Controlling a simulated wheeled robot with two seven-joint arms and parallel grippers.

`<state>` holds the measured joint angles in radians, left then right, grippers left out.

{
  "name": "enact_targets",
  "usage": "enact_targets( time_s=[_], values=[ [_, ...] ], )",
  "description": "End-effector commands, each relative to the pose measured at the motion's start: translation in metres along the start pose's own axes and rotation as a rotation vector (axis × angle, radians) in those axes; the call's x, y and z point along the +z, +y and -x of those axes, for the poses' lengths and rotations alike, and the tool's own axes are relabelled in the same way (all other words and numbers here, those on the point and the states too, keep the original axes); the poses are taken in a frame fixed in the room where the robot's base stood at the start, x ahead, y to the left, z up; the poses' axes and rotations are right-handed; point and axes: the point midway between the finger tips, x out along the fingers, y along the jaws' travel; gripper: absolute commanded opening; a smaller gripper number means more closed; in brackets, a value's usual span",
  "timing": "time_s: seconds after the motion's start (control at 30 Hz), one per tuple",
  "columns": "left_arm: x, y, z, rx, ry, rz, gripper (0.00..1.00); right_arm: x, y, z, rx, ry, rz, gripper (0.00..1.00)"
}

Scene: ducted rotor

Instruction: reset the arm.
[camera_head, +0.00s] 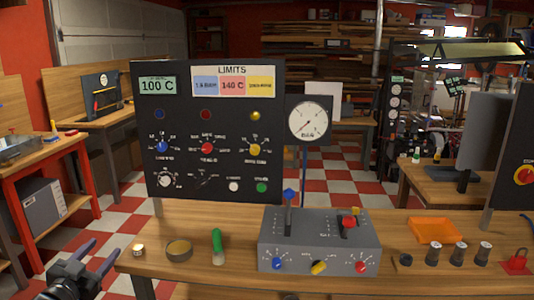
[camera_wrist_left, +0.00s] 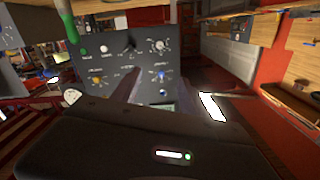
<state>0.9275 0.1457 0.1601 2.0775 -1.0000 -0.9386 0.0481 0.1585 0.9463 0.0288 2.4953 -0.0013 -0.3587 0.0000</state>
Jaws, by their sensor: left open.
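My left gripper (camera_head: 88,270) is at the lower left of the head view, open and empty, off the left end of the workbench (camera_head: 215,284). In the left wrist view my gripper's dark body fills the lower half, and its two fingers (camera_wrist_left: 135,85) stand apart in front of the control panel. The black control panel (camera_head: 215,120) stands upright behind the bench, with blue, red and yellow knobs; it also shows upside down in the left wrist view (camera_wrist_left: 125,55). My right gripper is not in view.
A grey control box (camera_head: 318,240) with levers and knobs sits mid-bench. A green-handled item (camera_head: 218,245), a round tin (camera_head: 179,250) and a small candle-like item (camera_head: 138,250) stand left of it. An orange tray (camera_head: 434,230) and several dark cylinders (camera_head: 460,252) are at the right.

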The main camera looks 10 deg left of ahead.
Motion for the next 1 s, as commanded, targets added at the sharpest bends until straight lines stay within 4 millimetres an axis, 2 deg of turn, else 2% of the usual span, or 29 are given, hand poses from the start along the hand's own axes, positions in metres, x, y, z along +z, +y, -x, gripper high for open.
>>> enact_targets(
  time_s=[0.17,0.33,0.43,0.57,0.67,0.77,0.87,0.9,0.97,1.0],
  values=[
    [0.028,-0.010,0.005,-0.068,-0.099,0.064,0.52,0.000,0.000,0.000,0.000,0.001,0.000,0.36],
    [0.064,-0.007,0.012,-0.114,-0.191,0.151,0.52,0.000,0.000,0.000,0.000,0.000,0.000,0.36],
    [0.089,0.005,0.016,-0.130,-0.256,0.220,0.52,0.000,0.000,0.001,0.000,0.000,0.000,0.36],
    [0.128,0.036,0.020,-0.132,-0.359,0.327,0.52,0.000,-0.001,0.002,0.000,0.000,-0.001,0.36],
    [0.158,0.071,0.026,-0.120,-0.451,0.417,0.52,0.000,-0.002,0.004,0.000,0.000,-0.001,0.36],
    [0.191,0.121,0.036,-0.092,-0.569,0.518,0.52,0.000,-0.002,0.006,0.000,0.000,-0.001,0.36],
    [0.224,0.193,0.057,-0.038,-0.726,0.627,0.52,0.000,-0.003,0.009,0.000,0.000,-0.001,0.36],
    [0.235,0.222,0.068,-0.013,-0.792,0.665,0.52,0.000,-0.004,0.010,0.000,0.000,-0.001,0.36],
    [0.248,0.267,0.088,0.027,-0.892,0.712,0.52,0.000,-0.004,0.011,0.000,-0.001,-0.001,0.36],
    [0.255,0.296,0.103,0.055,-0.960,0.738,0.52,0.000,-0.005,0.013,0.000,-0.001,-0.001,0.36]
  ],
)
